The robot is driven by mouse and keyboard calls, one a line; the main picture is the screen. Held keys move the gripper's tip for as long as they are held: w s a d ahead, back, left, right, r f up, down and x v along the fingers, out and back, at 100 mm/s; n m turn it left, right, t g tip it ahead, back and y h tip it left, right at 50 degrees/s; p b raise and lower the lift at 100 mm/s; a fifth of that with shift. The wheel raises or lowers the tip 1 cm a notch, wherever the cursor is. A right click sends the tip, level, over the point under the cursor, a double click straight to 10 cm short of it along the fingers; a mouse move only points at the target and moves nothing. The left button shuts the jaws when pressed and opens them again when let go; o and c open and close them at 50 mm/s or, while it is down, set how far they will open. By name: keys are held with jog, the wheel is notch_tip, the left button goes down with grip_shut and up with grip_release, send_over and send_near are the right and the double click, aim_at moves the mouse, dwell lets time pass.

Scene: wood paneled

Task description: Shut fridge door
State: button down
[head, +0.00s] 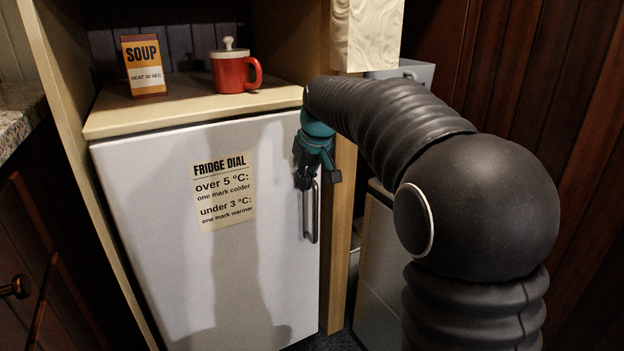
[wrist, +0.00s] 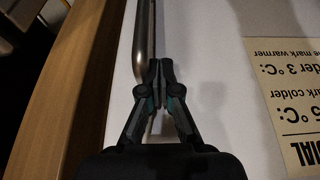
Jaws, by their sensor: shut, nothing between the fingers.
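The white fridge door (head: 150,215) fills the lower left of the head view. It sits in or very near its frame under the wooden top, with a thin dark line along its upper edge and no interior showing. Its vertical metal handle (head: 313,222) is at the right edge; it also shows in the wrist view (wrist: 146,45). My gripper (head: 306,183) is in front of the door's right side, at the handle's upper part. Its fingers (wrist: 161,70) are together and empty, beside or over the handle; I cannot tell whether they touch it.
A soup carton (head: 144,66) and a red lidded mug (head: 236,72) stand on the wooden top (head: 190,98). A paper note (head: 222,191) is on the door. A wooden post (head: 340,230) is right of the door, with a grey cabinet (head: 377,262) beyond. A granite counter (head: 20,115) is at left.

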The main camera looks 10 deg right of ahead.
jog(key=p+v, duration=0.6)
jog(key=v, duration=0.3)
jog(key=s+d+f+m, duration=0.1)
jog(key=s+d+f, duration=0.1)
jog(key=s, duration=0.9)
jog(key=s+d+f+m+t+h, duration=0.1)
jog(key=s+d+f, duration=0.1)
jog(key=s, duration=0.9)
jog(key=s+d+f+m, duration=0.2)
jog(key=s+f, duration=0.2)
jog(key=s, duration=0.7)
jog(key=shift+d+f+h+p, duration=0.2)
jog(key=shift+f+h+p, duration=0.1)
jog(key=shift+f+p, duration=0.05)
